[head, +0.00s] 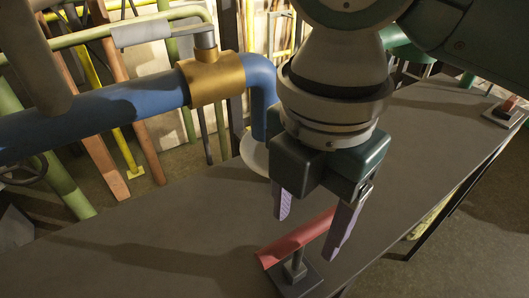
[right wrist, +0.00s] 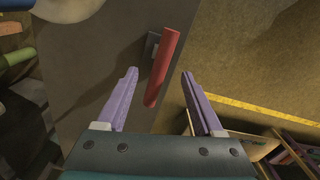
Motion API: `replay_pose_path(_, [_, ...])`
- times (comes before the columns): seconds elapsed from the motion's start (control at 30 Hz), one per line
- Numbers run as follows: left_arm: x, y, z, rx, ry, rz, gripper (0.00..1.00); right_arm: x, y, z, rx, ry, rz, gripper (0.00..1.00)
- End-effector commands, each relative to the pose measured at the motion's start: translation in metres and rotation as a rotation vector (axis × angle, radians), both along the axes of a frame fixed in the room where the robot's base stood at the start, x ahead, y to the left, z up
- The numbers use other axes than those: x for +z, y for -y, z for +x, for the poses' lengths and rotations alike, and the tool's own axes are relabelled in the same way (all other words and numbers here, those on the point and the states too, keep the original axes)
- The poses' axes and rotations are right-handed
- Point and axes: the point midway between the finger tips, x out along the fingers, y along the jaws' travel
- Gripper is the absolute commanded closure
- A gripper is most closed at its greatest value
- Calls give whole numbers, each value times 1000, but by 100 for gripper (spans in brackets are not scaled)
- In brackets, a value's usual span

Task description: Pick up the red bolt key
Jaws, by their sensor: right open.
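The red bolt key (head: 292,243) is a red bar on a short grey post with a dark square base (head: 297,280), on the grey tabletop (head: 150,262). It also shows in the right wrist view (right wrist: 161,68), with its base (right wrist: 150,46) partly hidden behind the bar. My right gripper (head: 310,232) is open and empty above the bar, its purple fingers pointing down. In the right wrist view the bar lies between the lines of the two fingers (right wrist: 159,74), beyond the tips. One finger hides part of the bar in the head view. My left gripper is not in view.
A blue pipe (head: 100,117) with a brass fitting (head: 213,78) runs along the left and bends down towards the table. A similar small stand (head: 501,116) sits at the table's far right. The tabletop left of the key is clear. The table's edge lies close on the right.

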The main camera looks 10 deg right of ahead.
Motion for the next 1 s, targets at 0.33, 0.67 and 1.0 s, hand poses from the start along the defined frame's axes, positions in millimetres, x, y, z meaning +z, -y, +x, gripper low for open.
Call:
replay_pose_path(0.33, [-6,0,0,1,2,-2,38,-43,0,0,-2,-1,0,31])
replay_pose_path(0.67, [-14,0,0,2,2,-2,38,-89,-1,1,-2,-1,1,31])
replay_pose_path(1.0, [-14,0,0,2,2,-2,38,-92,-1,1,-1,1,1,39])
